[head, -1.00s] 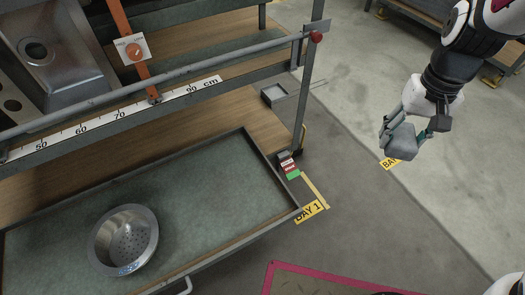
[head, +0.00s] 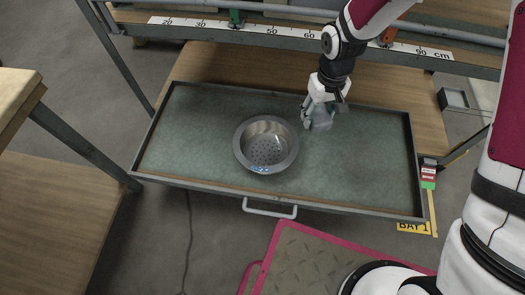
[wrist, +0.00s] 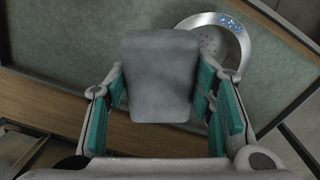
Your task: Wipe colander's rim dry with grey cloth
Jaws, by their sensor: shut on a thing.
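The metal colander (head: 266,144) sits upright on the green-lined pull-out tray, a little left of its middle. It has a wide shiny rim, a perforated bottom and a patch of blue marks or droplets on the near part of the rim. My gripper (head: 318,117) is over the tray just right of the colander, shut on the grey cloth (head: 321,119). In the wrist view the folded cloth (wrist: 160,75) fills the space between the teal fingers, and the colander (wrist: 212,40) shows partly behind it with blue marks on its rim (wrist: 230,24). The cloth appears apart from the rim.
The tray (head: 190,150) has raised dark edges and a front handle (head: 269,209). A ruler strip (head: 290,32) runs along the rack behind it. A wooden bench (head: 15,100) stands at left.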

